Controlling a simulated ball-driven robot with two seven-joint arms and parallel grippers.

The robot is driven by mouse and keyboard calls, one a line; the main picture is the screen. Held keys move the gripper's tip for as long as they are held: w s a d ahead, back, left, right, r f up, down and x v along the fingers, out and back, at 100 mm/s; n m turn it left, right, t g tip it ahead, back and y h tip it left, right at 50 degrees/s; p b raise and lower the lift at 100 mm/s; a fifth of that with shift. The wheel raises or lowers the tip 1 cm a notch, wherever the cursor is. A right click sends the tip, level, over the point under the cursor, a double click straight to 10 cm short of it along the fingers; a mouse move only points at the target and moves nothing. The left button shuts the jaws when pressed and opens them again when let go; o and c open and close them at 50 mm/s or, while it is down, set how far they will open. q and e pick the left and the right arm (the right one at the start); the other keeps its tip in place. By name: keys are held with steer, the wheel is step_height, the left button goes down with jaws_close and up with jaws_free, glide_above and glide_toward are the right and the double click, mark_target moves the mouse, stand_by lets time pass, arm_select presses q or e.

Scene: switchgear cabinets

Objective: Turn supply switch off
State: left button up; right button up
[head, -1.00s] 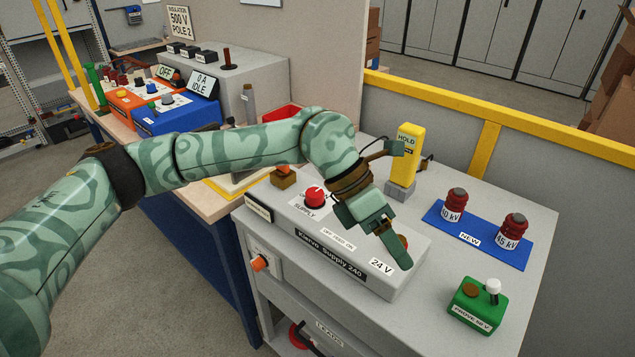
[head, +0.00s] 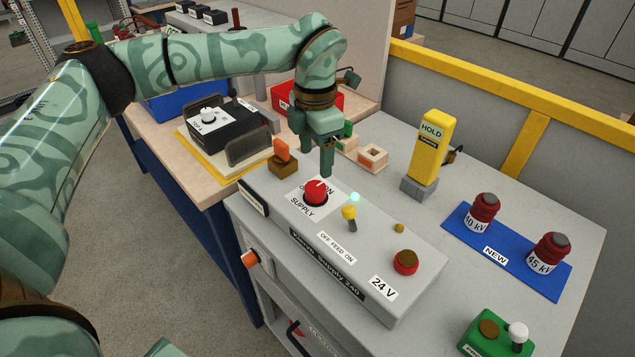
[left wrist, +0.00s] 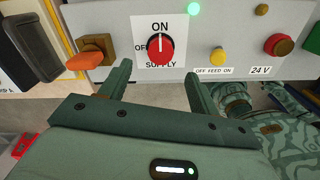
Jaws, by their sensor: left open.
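The supply switch is a red round knob (head: 316,193) on a white plate marked ON, OFF and SUPPLY, on top of the grey Klervo Supply 240 box (head: 410,250). In the left wrist view the knob (left wrist: 160,49) has its white mark pointing up to ON. My left gripper (head: 326,168) points down just behind the knob in the head view. In the left wrist view its two fingers (left wrist: 158,76) are apart, with the knob ahead of the gap between them. Nothing is between the fingers. My right gripper is not in view.
On the same box are an orange-handled switch (head: 283,155), a lit green lamp (head: 355,197), a yellow feed toggle (head: 349,214) and a red button (head: 405,262). A yellow HOLD post (head: 431,145) and a blue mat (head: 462,222) with red insulators stand to the right.

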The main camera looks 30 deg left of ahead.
mark_target(315, 187)
arm_select(q)
step_height(315, 187, down, 8)
steer(key=shift+s+r+b, duration=0.1)
steer(key=shift+r+b, duration=0.1)
steer(key=shift+b, duration=0.45)
steer(key=shift+c, duration=0.3)
steer(key=c, duration=0.9)
